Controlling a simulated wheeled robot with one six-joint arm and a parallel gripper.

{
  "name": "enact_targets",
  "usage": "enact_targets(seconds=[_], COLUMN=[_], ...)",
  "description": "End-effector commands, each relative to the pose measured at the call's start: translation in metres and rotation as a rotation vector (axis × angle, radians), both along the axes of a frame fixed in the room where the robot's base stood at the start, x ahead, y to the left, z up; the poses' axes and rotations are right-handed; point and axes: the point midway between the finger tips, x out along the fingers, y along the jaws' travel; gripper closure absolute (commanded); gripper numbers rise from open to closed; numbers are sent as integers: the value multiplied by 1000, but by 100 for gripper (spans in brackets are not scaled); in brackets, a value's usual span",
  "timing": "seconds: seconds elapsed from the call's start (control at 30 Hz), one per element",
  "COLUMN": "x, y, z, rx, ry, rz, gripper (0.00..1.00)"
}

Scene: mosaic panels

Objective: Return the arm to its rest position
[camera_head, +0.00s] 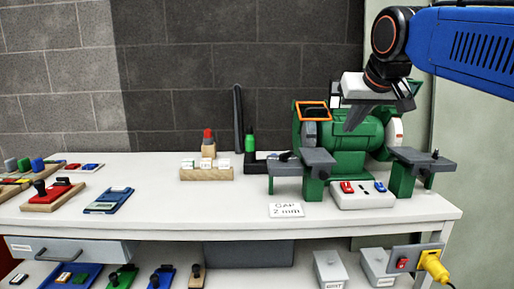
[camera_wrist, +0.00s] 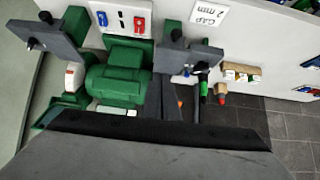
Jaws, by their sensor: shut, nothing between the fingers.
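My gripper (camera_head: 352,124) hangs from my blue arm at the upper right of the head view, its dark fingers together and empty, pointing down. It appears in front of or above the green bench grinder (camera_head: 350,140); the exact gap cannot be told. The grinder also shows in the wrist view (camera_wrist: 115,84), beyond a large dark grey part of my gripper along the bottom edge. The fingers hide part of the grinder's body in the head view.
Grey tool rests (camera_head: 304,161) flank the grinder's switch box (camera_head: 362,195). A "GAP 2 mm" card (camera_head: 287,210) lies in front. A wooden block holder (camera_head: 207,174) and blue device (camera_head: 108,201) sit left on the white bench (camera_head: 235,215). A yellow plug (camera_head: 434,266) is lower right.

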Motion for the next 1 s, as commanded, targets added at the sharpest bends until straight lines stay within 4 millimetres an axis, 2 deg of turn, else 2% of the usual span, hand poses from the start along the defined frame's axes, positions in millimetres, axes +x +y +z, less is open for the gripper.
enact_targets(seconds=[0.03,0.4,0.5,0.6,0.7,0.8,1.0], x=[-19,-148,-181,-207,-224,-234,-237], y=[-6,-29,-32,-34,-34,-35,-35], z=[-25,-211,-258,-294,-319,-333,-337], rx=[-3,-9,-6,-4,-2,-1,0], ry=[27,214,258,292,315,328,332], rz=[-3,0,-2,-1,-1,-1,0], gripper=[100,100,100,100,100,100,100])
